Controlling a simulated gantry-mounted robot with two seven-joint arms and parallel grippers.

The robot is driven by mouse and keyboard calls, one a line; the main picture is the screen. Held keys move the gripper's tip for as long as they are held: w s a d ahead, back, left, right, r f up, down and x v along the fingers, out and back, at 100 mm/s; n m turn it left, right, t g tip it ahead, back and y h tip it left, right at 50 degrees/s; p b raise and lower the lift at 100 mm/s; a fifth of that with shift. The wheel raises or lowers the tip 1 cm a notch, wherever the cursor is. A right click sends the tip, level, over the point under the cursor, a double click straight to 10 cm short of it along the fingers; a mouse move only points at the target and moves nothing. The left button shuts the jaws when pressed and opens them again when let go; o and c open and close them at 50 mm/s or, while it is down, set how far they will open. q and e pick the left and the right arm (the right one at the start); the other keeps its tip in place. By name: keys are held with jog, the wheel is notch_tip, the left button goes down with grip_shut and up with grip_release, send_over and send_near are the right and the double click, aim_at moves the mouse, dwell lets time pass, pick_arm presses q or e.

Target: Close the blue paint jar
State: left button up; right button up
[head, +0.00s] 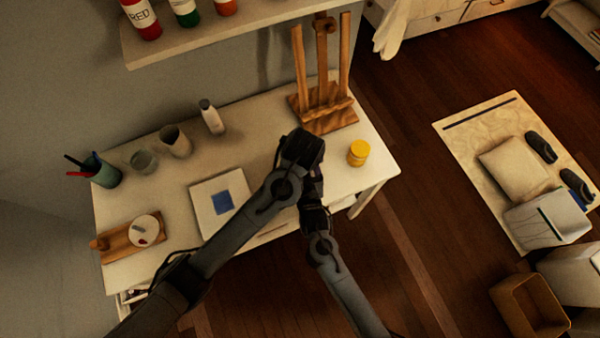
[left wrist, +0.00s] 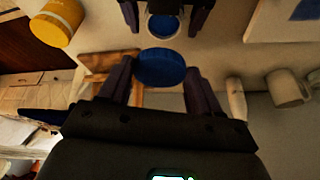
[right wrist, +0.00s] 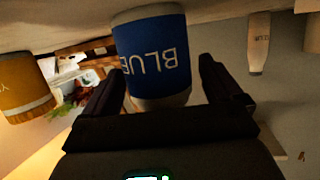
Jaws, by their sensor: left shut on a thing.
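The blue lid (left wrist: 161,67) is a flat disc held between the fingers of my left gripper (left wrist: 160,75). Beyond it in the left wrist view, the blue paint jar (left wrist: 163,25) is uncovered, with blue paint showing in its mouth. The jar also shows in the right wrist view (right wrist: 152,55), labelled BLUE, between the fingers of my right gripper (right wrist: 163,75). A gap shows between the jar and the right gripper's fingers, which look open around it. The lid is apart from the jar. In the head view my arms hide the jar and lid.
The yellow jar (head: 358,153) stands on the white desk (head: 245,120) right of my grippers. A wooden easel (head: 322,105) stands behind. A shelf overhangs the back.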

jog(key=c, duration=1.4)
pick_arm(q)
jog(key=shift+s+f, duration=0.1)
jog(key=shift+f, duration=2.4)
jog(key=shift+f, duration=0.9)
jog(key=shift+f, duration=0.15)
jog(key=shift+f, duration=0.3)
